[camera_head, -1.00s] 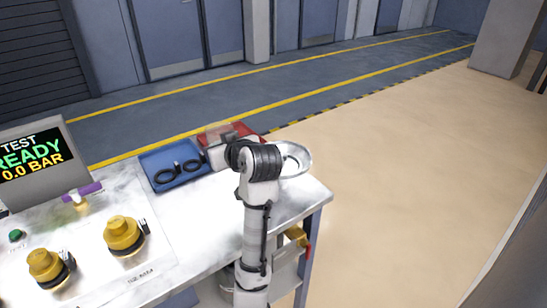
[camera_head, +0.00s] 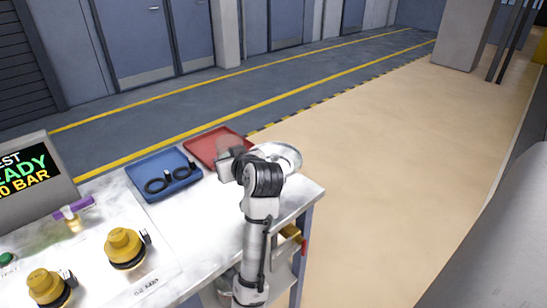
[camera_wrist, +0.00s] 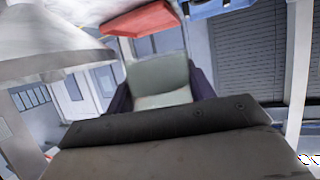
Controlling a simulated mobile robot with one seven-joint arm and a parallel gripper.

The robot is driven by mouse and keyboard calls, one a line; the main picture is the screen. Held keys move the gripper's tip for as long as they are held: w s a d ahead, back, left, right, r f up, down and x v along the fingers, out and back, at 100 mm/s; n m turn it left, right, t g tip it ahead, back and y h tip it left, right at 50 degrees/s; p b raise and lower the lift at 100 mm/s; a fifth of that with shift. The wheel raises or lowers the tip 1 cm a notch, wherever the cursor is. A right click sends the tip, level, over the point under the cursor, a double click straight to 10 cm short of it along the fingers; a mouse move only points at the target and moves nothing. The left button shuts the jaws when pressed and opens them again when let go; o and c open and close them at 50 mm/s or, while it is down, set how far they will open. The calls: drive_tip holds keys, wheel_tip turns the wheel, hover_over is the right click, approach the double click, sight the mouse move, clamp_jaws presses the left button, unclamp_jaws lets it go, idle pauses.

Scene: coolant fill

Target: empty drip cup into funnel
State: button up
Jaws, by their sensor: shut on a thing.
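My gripper (camera_head: 232,164) is shut on a pale, see-through drip cup (camera_head: 229,144). In the wrist view the cup (camera_wrist: 160,82) sits between the two dark fingers, and its inside is not clear to see. The funnel (camera_head: 290,156) shows in the head view as a round silver rim at the bench's far right corner, partly hidden behind my wrist. In the wrist view the funnel (camera_wrist: 50,42) is a large pale cone at the left, beside the cup and apart from it.
A red tray (camera_head: 205,150) lies behind the gripper. A blue tray (camera_head: 140,183) with black rings lies left of it. Yellow-capped fittings (camera_head: 124,245) and a screen (camera_head: 30,170) stand at the left. The floor right of the bench is clear.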

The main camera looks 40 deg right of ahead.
drive_tip(key=shift+s+d+r+m+y+p, duration=0.1)
drive_tip(key=shift+d+r+m+y+p, duration=0.15)
drive_tip(key=shift+r+p, duration=0.35)
drive_tip(key=shift+d+r+m+y+p, duration=0.15)
drive_tip(key=shift+r+m+y+p, duration=0.2)
drive_tip(key=shift+r+p, duration=0.15)
idle(0.3)
drive_tip(key=shift+s+d+f+m+t+y, duration=0.1)
drive_tip(key=shift+d+f+m+t+y, duration=0.25)
drive_tip(key=shift+d+m+y, duration=0.25)
idle(0.7)
drive_tip(key=shift+s+d+r+m+t+y+p, duration=0.2)
drive_tip(key=shift+d+r+m+y+p, duration=0.35)
drive_tip(key=shift+d+r+m, duration=0.55)
idle(1.0)
drive_tip(key=shift+f+m+t+y, duration=0.35)
drive_tip(key=shift+f+m, duration=0.2)
drive_tip(key=shift+m, duration=0.25)
idle(0.4)
drive_tip(key=shift+a+r+m+y, duration=0.15)
drive_tip(key=shift+r+m+y, duration=0.15)
drive_tip(key=shift+r+m, duration=0.25)
idle(0.5)
drive_tip(key=shift+f+m+t+y, duration=0.3)
drive_tip(key=shift+m+t, duration=0.1)
drive_tip(key=shift+m, duration=0.25)
